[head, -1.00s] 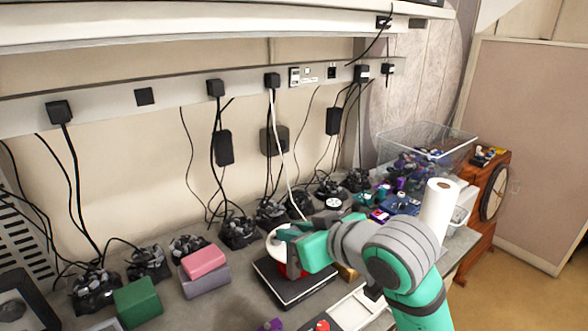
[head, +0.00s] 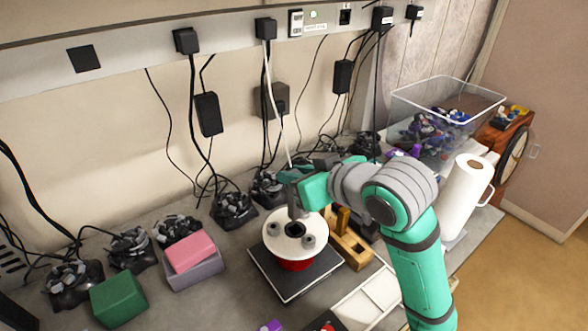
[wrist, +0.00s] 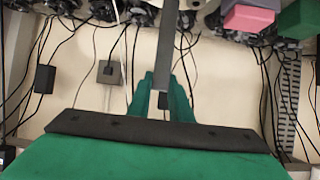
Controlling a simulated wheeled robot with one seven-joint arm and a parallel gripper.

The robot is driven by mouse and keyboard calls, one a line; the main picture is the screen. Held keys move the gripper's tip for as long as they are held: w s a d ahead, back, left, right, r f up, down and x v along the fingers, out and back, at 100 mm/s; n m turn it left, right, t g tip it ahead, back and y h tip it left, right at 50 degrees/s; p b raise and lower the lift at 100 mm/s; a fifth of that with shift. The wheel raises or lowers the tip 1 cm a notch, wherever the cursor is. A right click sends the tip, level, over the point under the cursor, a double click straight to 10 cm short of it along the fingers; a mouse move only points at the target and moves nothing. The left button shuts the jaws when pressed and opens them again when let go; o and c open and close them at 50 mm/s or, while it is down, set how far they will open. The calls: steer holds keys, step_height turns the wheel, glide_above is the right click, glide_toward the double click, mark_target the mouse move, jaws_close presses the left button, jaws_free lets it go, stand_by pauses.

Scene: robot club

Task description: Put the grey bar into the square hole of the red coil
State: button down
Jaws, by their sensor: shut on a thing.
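My gripper (head: 292,180) is shut on the grey bar (head: 294,205), which hangs down from the fingers. In the wrist view the bar (wrist: 166,38) runs out from between the green fingertips (wrist: 161,88). The red coil (head: 296,264) stands upright under a round white top flange (head: 274,238), with a dark square hole (head: 295,230) in its middle. The bar's lower end shows close to the hole's back edge. I cannot tell its exact height or whether it is over the hole or behind it. The coil is not clear in the wrist view.
The coil stands on a black plate (head: 322,277). A wooden block (head: 352,250) is close to its right. Pink and grey blocks (head: 190,252), a green block (head: 118,300) and several dark motor-like parts are at left. A paper roll (head: 464,198) stands at right.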

mark_target(296, 218)
steer(key=shift+d+f, duration=0.1)
steer(key=shift+f, duration=1.5)
steer(key=shift+s+f, duration=0.15)
steer(key=shift+f, duration=0.05)
stand_by(0.4)
steer(key=shift+f, duration=2.45)
stand_by(1.1)
steer(key=c, duration=1.5)
jaws_free()
steer(key=shift+c, duration=0.2)
step_height(296, 218, up, 8)
